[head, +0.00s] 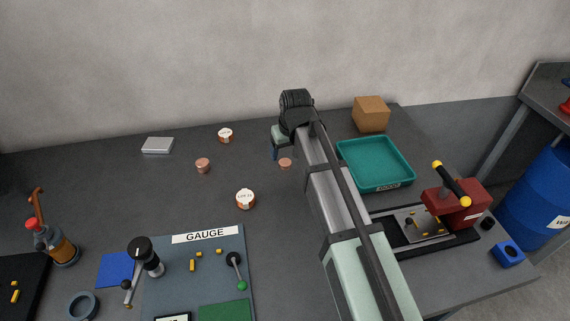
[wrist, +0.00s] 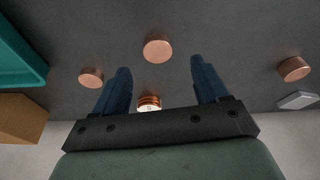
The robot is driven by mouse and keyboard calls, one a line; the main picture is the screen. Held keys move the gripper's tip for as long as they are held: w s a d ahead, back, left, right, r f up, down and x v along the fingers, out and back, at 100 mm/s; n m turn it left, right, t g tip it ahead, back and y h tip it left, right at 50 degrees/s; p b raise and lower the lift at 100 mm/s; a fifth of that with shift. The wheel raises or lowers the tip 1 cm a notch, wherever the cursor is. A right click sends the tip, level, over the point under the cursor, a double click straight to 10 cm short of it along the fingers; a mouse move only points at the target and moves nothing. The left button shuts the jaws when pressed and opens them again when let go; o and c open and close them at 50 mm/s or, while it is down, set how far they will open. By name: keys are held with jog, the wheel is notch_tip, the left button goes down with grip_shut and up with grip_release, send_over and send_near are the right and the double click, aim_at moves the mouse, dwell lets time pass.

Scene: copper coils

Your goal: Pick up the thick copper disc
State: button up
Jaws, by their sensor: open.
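A thick plain copper disc (head: 203,166) lies on the dark table, left of my arm in the head view. A thinner copper disc (head: 285,163) lies close to my gripper (head: 275,154), just right of its fingers. In the wrist view, my gripper (wrist: 160,64) is open, its two blue fingers apart and holding nothing. A thick-sided copper disc (wrist: 295,69) is at the right there, well outside the fingers. Another copper disc (wrist: 158,49) shows beyond the fingertips, and one (wrist: 91,77) is left of the left finger.
Two copper coils with white labels, one at the back (head: 225,135) and one nearer (head: 246,199), stand near the discs. A grey block (head: 157,146) is at the back left. A teal tray (head: 376,163) and a cardboard box (head: 371,114) are to the right. The gauge mat (head: 215,270) lies in front.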

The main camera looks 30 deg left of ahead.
aim_at(285, 162)
jog(key=shift+x, duration=2.55)
jog(key=shift+w+d, duration=0.1)
jog(key=shift+d, duration=0.05)
jog(key=shift+c, duration=0.5)
jog(key=c, duration=1.2)
